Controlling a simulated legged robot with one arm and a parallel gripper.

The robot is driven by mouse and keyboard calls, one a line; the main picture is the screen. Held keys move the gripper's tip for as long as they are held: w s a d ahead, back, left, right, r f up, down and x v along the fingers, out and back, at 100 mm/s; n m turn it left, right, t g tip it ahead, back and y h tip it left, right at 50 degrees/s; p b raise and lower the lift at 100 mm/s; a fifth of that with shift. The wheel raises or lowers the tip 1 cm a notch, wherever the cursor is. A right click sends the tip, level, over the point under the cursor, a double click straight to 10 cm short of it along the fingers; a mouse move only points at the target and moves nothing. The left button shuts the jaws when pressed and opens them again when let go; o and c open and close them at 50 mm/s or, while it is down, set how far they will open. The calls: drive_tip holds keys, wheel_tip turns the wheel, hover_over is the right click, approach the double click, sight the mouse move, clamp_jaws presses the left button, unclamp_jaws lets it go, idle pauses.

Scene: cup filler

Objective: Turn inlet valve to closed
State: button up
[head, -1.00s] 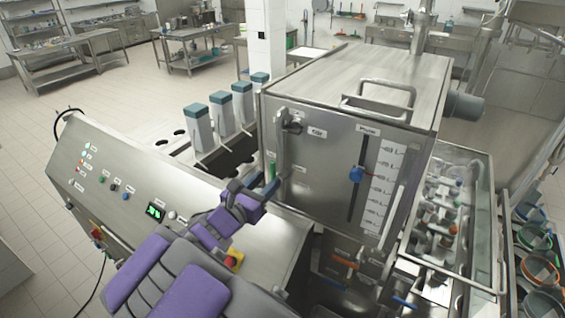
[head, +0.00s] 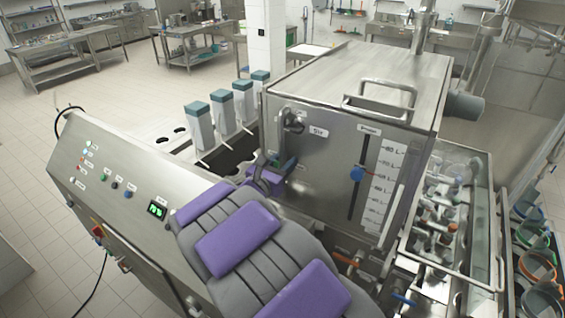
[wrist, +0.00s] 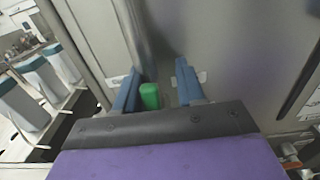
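My gripper (head: 275,165) is at the lower left of the front face of the steel tank (head: 325,150). In the wrist view its two blue fingers (wrist: 157,85) are apart. A small green part (wrist: 149,96), possibly a valve handle, shows between them, nearer the left finger. I cannot tell whether it touches that finger. In the head view, the fingers mostly hide this green part. No readable label marks the inlet valve. An orange handle (head: 346,260) and a blue handle (head: 404,299) are low, below the tank.
A sloped control panel (head: 120,185) is at left. Several teal-topped dispensers (head: 221,109) stand behind it, left of the tank. A glass-sided box (head: 455,210) is at right.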

drive_tip(key=shift+w+a+f, duration=0.15)
drive_tip(key=shift+a, duration=0.55)
drive_tip(key=shift+c, duration=1.4)
drive_tip(key=shift+a, duration=0.25)
drive_tip(key=c, duration=0.3)
drive_tip(key=shift+d, duration=0.25)
clamp_jaws()
drive_tip(key=shift+a, duration=0.15)
